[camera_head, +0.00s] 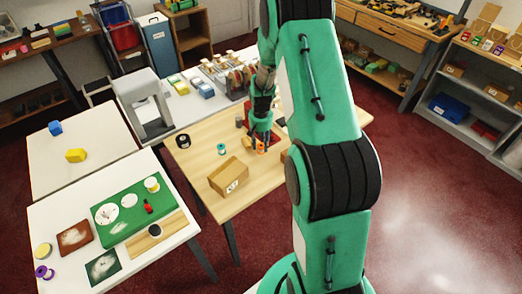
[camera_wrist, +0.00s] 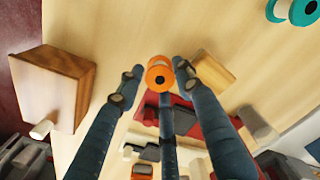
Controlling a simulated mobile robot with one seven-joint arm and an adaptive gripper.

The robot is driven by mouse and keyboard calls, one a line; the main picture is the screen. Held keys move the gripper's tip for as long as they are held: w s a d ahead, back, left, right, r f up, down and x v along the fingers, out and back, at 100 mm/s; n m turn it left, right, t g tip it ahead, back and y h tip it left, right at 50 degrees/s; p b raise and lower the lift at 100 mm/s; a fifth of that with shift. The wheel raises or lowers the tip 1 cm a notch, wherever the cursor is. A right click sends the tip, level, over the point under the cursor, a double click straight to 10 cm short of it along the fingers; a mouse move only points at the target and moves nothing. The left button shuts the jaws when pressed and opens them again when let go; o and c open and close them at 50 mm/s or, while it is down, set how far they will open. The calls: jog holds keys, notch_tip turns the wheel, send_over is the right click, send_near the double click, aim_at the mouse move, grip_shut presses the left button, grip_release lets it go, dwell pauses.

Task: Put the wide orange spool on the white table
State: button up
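The orange spool (camera_head: 261,148) is on the wooden table below my gripper (camera_head: 262,135).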

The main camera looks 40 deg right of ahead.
notch_tip(320, 180, down, 2)
dwell(0.6)
jog(key=c, duration=0.7)
jog(key=shift+r, duration=0.1)
jog(key=shift+r, duration=0.7)
notch_tip(320, 180, up, 2)
jog(key=shift+r+p, duration=0.25)
jog(key=shift+p, duration=0.2)
jog(key=s+a, duration=0.2)
jog(key=s, duration=0.2)
jog(key=s+a+p, duration=0.1)
jog(key=s+a, duration=0.1)
jog(key=s, duration=0.3)
jog(key=s+a+r, duration=0.1)
jog(key=s+a, duration=0.1)
jog(key=s, duration=0.3)
jog(key=shift+s+a, duration=0.25)
jog(key=shift+a, duration=0.15)
